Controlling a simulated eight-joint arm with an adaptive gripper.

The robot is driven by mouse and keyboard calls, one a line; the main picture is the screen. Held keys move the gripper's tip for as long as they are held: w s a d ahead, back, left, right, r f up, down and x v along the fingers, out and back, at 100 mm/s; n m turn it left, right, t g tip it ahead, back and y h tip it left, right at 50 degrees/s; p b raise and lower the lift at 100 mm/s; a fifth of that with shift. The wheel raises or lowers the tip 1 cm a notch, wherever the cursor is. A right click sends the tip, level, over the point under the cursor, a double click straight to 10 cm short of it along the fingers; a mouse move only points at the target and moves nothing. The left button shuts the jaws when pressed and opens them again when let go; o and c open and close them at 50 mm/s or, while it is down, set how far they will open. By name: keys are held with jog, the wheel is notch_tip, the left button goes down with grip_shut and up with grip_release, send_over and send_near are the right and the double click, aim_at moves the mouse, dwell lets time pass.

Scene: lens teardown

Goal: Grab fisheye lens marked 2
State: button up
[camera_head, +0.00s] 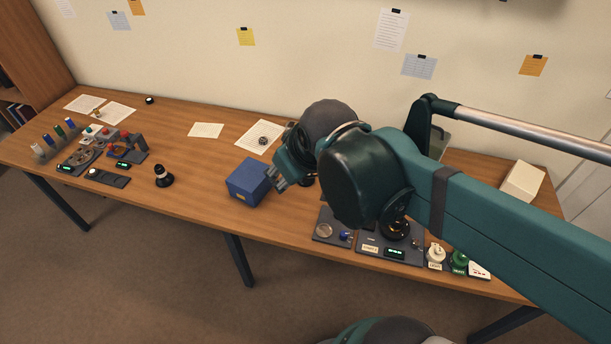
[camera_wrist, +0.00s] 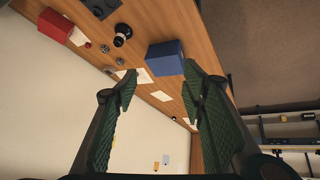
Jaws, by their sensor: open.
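I cannot pick out a mark 2 on any lens in these views. A dark lens-like piece (camera_head: 163,176) stands upright near the table's front edge, left of the blue box. In the wrist view a black round piece (camera_wrist: 122,35) stands on the table near several small grey discs (camera_wrist: 106,49); I cannot tell if it is the same piece. My gripper (camera_head: 279,181) is just right of the blue box in the head view. In the wrist view my gripper (camera_wrist: 160,85) is open, with nothing between its fingers. My arm hides part of the table.
The blue box (camera_head: 248,182) stands near my gripper and also shows in the wrist view (camera_wrist: 165,58). A red box (camera_wrist: 55,24) is at upper left there. Several devices crowd the table's left end; a dark tray (camera_head: 391,248) is at right. Clear wood (camera_head: 190,150) lies left of the blue box.

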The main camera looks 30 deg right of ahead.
jog(key=w+d+f+n+g+h, duration=0.2)
jog(key=w+d+f+n, duration=0.5)
jog(key=w+f+n, duration=0.3)
jog(key=w+d+f+n+g+h+b, duration=0.1)
jog(key=w+d+f+n+g, duration=0.1)
jog(key=w+d+f+n, duration=0.5)
jog(key=shift+w+d+f+n+g+h, duration=0.15)
jog(key=shift+w+f+n+g+h, duration=0.25)
jog(key=shift+w+f+n, duration=1.85)
jog(key=shift+s+f+m, duration=0.15)
jog(key=shift+f+m, duration=0.35)
jog(key=shift+m, duration=0.15)
jog(key=shift+x, duration=1.2)
jog(key=shift+b+x, duration=0.75)
jog(key=shift+x, duration=1.8)
jog(key=shift+f, duration=0.1)
jog(key=shift+c, duration=0.5)
